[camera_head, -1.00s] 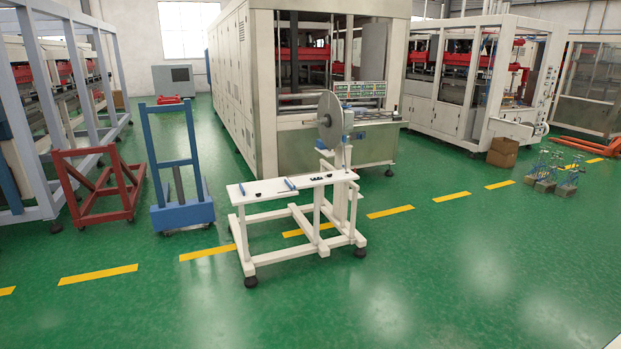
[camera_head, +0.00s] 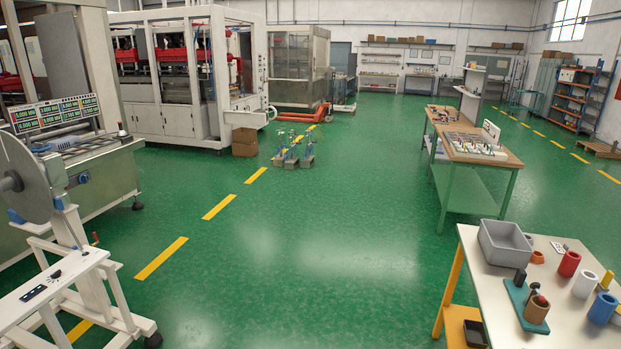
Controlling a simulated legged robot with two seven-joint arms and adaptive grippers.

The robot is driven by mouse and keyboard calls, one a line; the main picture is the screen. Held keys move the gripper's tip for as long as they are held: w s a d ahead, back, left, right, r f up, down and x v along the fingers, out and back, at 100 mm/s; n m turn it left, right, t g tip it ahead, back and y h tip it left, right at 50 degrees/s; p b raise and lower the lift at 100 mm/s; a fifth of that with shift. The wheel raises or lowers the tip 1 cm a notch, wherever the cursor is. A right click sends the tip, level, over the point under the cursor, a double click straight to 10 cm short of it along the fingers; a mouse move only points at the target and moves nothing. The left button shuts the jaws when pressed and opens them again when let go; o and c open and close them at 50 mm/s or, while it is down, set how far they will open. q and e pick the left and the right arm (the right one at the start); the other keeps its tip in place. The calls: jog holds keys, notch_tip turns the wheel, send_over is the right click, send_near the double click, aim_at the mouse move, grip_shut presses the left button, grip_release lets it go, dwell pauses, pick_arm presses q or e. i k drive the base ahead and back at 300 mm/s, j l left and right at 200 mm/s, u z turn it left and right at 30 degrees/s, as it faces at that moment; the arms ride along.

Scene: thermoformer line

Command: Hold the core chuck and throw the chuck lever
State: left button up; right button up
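On the white-topped table (camera_head: 480,268) at the lower right, a teal base plate (camera_head: 515,303) carries a brown cylinder (camera_head: 536,310) with small dark and reddish parts at its top. A black upright knob or handle (camera_head: 519,279) stands at the plate's far end. This looks like the core chuck with its lever, but it is too small to tell which part is the lever. Neither of my grippers is in view.
On that table are a grey bin (camera_head: 504,244), red (camera_head: 569,263), white (camera_head: 584,285) and blue (camera_head: 602,309) cylinders. A reel stand (camera_head: 75,285) is at left. A wooden-topped bench (camera_head: 470,147) stands behind the table. The green floor (camera_head: 310,240) between is clear.

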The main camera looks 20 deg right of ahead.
aim_at(541, 299)
jog(key=i+l+z, duration=0.2)
jog(key=i+z, duration=0.75)
jog(key=i+j+z, duration=0.2)
jog(key=i+z, duration=0.3)
jog(key=i+j+z, duration=0.45)
jog(key=i, duration=0.15)
